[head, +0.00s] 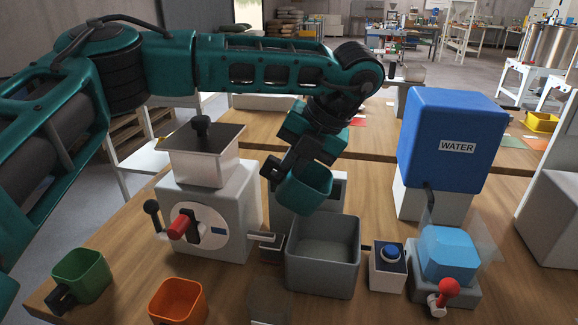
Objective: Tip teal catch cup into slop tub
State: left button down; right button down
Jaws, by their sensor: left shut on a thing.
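The teal catch cup (305,190) is tilted in the air, its open mouth facing up and to the right. My left gripper (283,172) is shut on it at its left side. The grey slop tub (322,262) stands on the wooden table just below and slightly right of the cup. I see no liquid falling from the cup, and its contents cannot be made out. The right gripper does not show.
A grey machine with a steel hopper (202,165) stands left of the tub. A blue WATER tank (452,140) stands behind right. A blue-button box (387,268) and a red-knobbed unit (447,262) are right. Green (80,275) and orange (178,302) cups sit front left.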

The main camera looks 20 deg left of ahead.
pick_arm(q)
jog(key=shift+d+r+y, duration=0.1)
jog(key=shift+r+y, duration=0.15)
jog(key=shift+y, duration=0.25)
jog(key=shift+p, duration=0.3)
jog(key=shift+d+r+y, duration=0.15)
jog(key=shift+y, duration=0.45)
jog(key=shift+r+y+p, duration=0.15)
jog(key=shift+y+p, duration=0.15)
jog(key=shift+p, duration=0.45)
jog(key=shift+d+y+p, duration=0.15)
jog(key=shift+y+p, duration=0.15)
jog(key=shift+p, duration=0.05)
